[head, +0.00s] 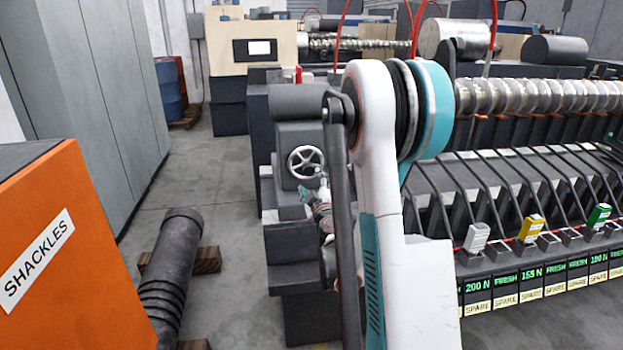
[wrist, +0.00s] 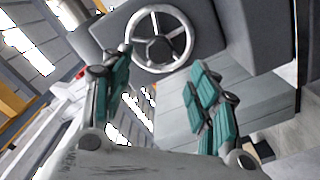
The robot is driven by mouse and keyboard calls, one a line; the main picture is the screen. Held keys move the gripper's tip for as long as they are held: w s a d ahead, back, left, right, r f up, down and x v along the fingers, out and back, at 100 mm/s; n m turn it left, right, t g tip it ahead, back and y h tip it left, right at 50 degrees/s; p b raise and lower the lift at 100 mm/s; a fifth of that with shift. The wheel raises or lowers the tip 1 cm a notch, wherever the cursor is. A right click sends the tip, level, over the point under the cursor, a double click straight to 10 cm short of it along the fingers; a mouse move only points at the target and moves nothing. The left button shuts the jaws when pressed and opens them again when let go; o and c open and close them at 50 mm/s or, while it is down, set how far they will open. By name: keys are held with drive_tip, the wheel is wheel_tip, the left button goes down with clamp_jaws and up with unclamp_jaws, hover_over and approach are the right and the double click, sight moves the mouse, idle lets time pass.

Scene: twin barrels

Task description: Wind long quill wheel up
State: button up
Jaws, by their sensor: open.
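A silver handwheel (head: 305,163) with several spokes is on the dark grey end housing of the machine, left of my arm in the head view. No label on it is legible. It also shows at the top of the wrist view (wrist: 159,47), facing the camera. My gripper (head: 315,194) is just below the wheel in the head view, partly hidden by my arm. In the wrist view my gripper (wrist: 162,70) is open, its teal-padded fingers apart with nothing between them. The wheel lies beyond the fingertips, seemingly not touched.
An orange SHACKLES box (head: 40,245) stands at left. A dark roller (head: 170,265) lies on wooden blocks on the floor. The machine's row of levers and labels (head: 530,285) is at right. Bare floor (head: 235,220) lies between roller and machine.

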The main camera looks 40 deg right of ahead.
drive_tip(key=v, duration=0.2)
drive_tip(key=shift+s+a, duration=0.1)
drive_tip(key=shift+s, duration=0.15)
idle(0.4)
